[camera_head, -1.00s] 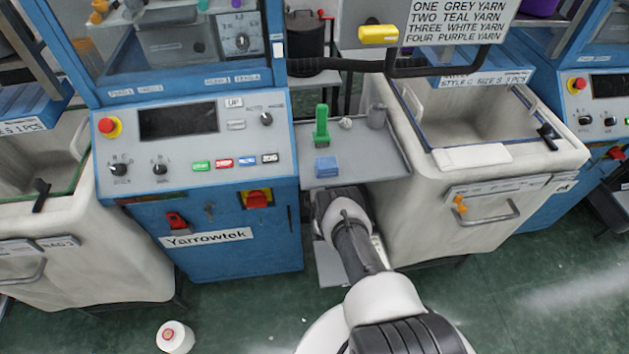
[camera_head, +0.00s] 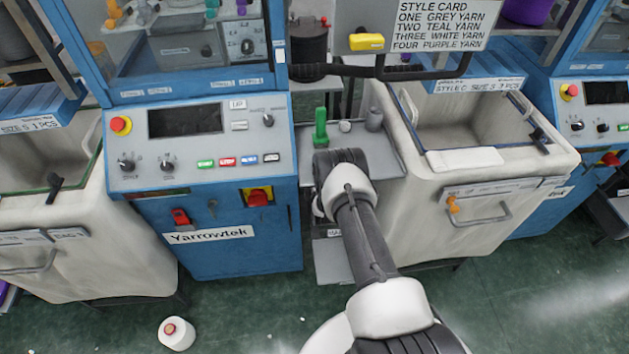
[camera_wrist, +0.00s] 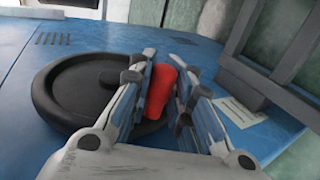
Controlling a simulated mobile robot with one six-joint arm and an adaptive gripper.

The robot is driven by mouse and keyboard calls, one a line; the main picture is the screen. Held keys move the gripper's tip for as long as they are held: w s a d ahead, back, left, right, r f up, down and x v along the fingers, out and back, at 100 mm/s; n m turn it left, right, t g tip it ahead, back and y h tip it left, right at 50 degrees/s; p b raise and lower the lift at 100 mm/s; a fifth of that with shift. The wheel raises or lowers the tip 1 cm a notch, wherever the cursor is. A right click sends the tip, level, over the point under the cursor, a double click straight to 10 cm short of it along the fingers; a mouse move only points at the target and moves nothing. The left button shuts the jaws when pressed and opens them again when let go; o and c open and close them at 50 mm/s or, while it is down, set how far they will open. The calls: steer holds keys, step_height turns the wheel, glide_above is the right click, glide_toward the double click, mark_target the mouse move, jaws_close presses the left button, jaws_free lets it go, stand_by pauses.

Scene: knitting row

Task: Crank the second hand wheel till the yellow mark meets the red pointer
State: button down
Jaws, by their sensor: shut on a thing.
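In the wrist view, a black round hand wheel (camera_wrist: 72,88) stands out from a blue panel. A red handle (camera_wrist: 162,88) sits on the wheel's right side. My gripper (camera_wrist: 172,72) is shut on this handle, with one finger on each side of it. No yellow mark or red pointer shows on or around the wheel in the wrist view. In the head view, my arm reaches to the gap right of the blue machine (camera_head: 270,235). The wheel and my gripper are hidden there.
A grey shelf (camera_head: 392,164) with a green-handled tool (camera_head: 320,128) is close above my arm. A pale bin (camera_head: 400,210) stands to the right. A white yarn cone (camera_head: 178,338) lies on the floor at front left.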

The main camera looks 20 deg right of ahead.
steer(key=shift+s+a+r, duration=0.15)
steer(key=shift+s+r, duration=0.25)
steer(key=shift+r, duration=0.15)
steer(key=shift+s, duration=0.1)
steer(key=c, duration=1.9)
jaws_free()
steer(key=o, duration=0.4)
steer(key=shift+r, duration=0.15)
steer(key=shift+o, duration=0.2)
steer(key=shift+r, duration=0.1)
steer(key=v, duration=1.2)
